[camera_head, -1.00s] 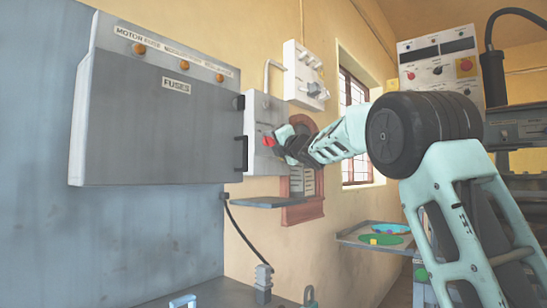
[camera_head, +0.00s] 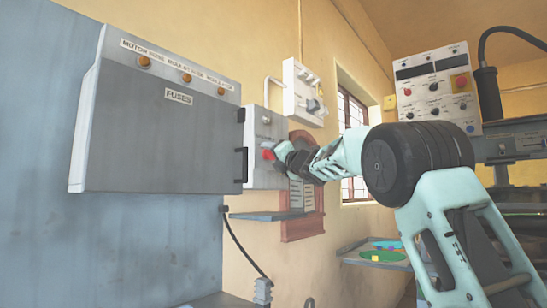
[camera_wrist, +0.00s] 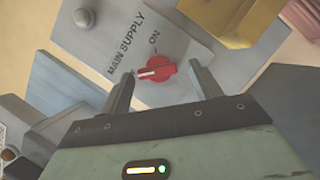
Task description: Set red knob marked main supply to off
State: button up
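The red main supply knob (camera_wrist: 156,70) sits on a grey panel (camera_wrist: 115,38) lettered MAIN SUPPLY and ON. The knob's pale pointer mark faces left in the wrist view, away from the ON label. My gripper (camera_wrist: 160,82) is open, with one finger on each side of the knob and gaps showing between fingers and knob. In the head view the knob (camera_head: 268,153) is a small red spot on the grey switch box, and my gripper (camera_head: 281,154) is right beside it. Whether the fingers touch the knob is hidden there.
A large grey fuse box (camera_head: 165,125) stands left of the switch box. A white box (camera_head: 304,92) hangs above right. A grey shelf (camera_head: 266,215) juts out below. A control panel (camera_head: 437,88) stands at the right.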

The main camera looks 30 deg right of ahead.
jog(key=b+v, duration=0.2)
jog(key=v, duration=1.5)
jog(key=shift+s+b, duration=0.2)
jog(key=shift+b, duration=0.15)
